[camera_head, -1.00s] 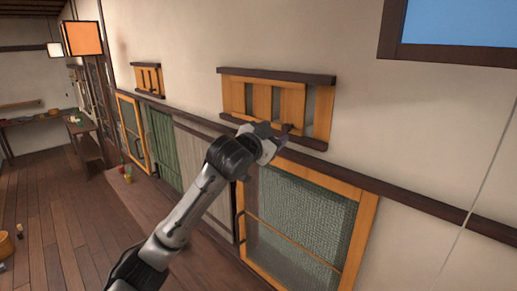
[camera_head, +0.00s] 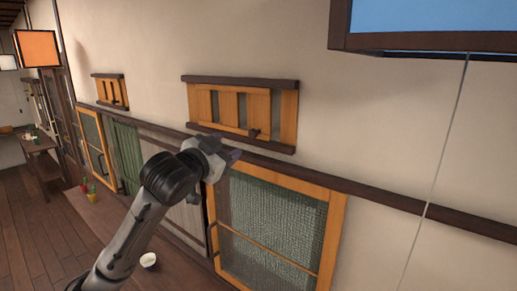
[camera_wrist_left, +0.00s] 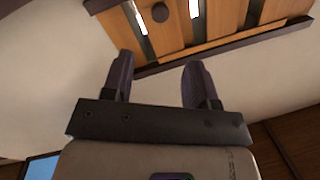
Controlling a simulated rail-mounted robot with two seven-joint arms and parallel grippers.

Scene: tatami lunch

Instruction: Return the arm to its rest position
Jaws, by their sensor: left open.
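My left arm comes in from the lower left in the head view. Its gripper (camera_head: 232,157) is in front of the wall, just below the slatted wooden window (camera_head: 230,105). In the left wrist view the two dark fingers (camera_wrist_left: 160,82) stand apart with nothing between them. Beyond the fingertips are the pale wall and the slatted window (camera_wrist_left: 215,22) with its round knob (camera_wrist_left: 160,12). My right gripper is not in view.
A wood-framed door panel (camera_head: 272,225) is below and right of the gripper. A smaller slatted window (camera_head: 110,91) and an orange lamp (camera_head: 38,48) are at the left. A white bowl (camera_head: 149,260) is near the arm. Open floor (camera_head: 50,235) lies at the lower left.

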